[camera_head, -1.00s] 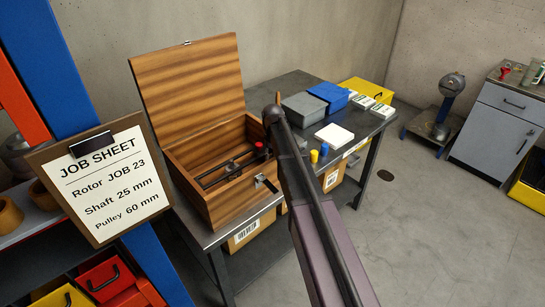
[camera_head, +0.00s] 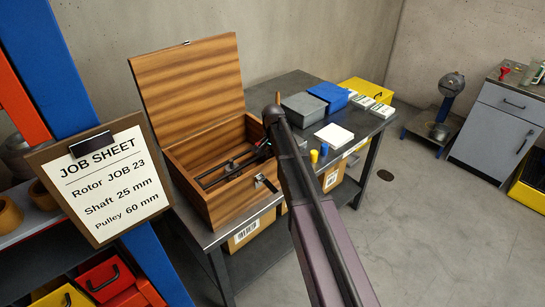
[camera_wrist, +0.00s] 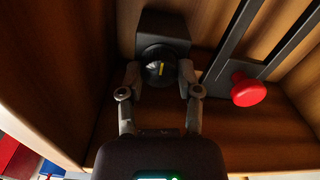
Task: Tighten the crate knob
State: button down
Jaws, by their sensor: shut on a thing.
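The open wooden crate (camera_head: 235,199) stands on the bench with its lid up. In the wrist view, a round black knob with a yellow mark (camera_wrist: 160,68) sits on a dark block (camera_wrist: 163,28) inside the crate. My gripper (camera_wrist: 159,78) has one finger on each side of this knob and is shut on it. A red knob (camera_wrist: 248,90) on a dark bar frame (camera_wrist: 232,45) is to the right, apart from my fingers. In the head view, my gripper (camera_head: 266,148) shows only in part at the crate's right end; the black knob is hidden there.
Crate walls (camera_wrist: 60,60) lie close around my gripper. Right of the crate on the bench are a grey box (camera_head: 303,109), a blue box (camera_head: 329,95), a white pad (camera_head: 334,134) and small yellow and blue items. A job sheet (camera_head: 103,180) hangs at the left.

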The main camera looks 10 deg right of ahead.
jog(key=shift+s+m, duration=0.15)
jog(key=shift+m, duration=0.15)
jog(key=shift+c, duration=1.5)
grip_release()
jog(key=shift+n, duration=0.4)
